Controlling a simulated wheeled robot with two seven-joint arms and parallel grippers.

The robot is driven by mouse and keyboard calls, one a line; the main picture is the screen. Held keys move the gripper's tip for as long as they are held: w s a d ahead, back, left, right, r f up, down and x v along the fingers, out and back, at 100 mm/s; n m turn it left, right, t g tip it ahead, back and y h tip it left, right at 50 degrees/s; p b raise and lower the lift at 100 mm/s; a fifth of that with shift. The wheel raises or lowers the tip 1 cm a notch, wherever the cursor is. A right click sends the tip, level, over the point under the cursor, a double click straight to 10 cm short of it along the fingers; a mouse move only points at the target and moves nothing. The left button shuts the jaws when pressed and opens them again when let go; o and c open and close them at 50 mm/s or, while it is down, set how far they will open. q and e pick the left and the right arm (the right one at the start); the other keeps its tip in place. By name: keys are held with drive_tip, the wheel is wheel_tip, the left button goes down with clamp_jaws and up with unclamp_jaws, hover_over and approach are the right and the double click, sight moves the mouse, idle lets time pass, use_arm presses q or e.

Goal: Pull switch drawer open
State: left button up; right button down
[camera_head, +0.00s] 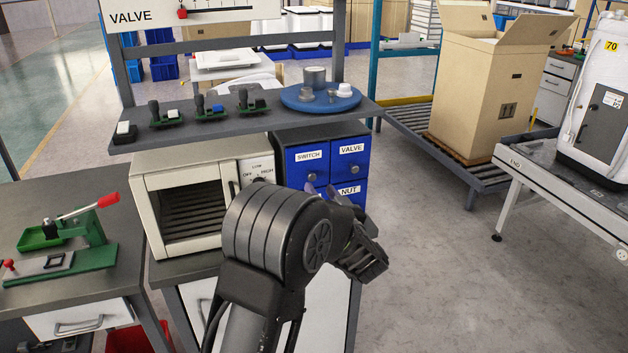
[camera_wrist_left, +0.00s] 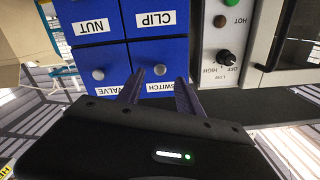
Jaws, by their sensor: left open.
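The blue drawer cabinet (camera_head: 330,150) stands under the shelf, to the right of the oven-like box. Its switch drawer (camera_head: 304,166) is at the top left, labelled SWITCH, with a round knob, and looks shut. In the left wrist view the cabinet is upside down, and the switch drawer's knob (camera_wrist_left: 160,69) shows between my fingertips. My left gripper (camera_head: 322,190) is open in front of the cabinet, and its spread fingers (camera_wrist_left: 158,78) point at that knob. I cannot tell whether they touch it. My arm hides the cabinet's lower left part in the head view. My right gripper is not in view.
The white oven-like box (camera_head: 190,200) with dials stands close left of the cabinet. The shelf (camera_head: 240,118) above carries several small parts and a blue round tray (camera_head: 320,100). A green hand press (camera_head: 85,240) is at the left. Open floor (camera_head: 450,270) lies to the right.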

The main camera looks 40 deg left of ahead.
sight(312, 179)
use_arm(q)
drive_tip(key=x, duration=0.6)
drive_tip(key=shift+p, duration=0.35)
drive_tip(key=shift+c, duration=0.4)
clamp_jaws()
idle(0.6)
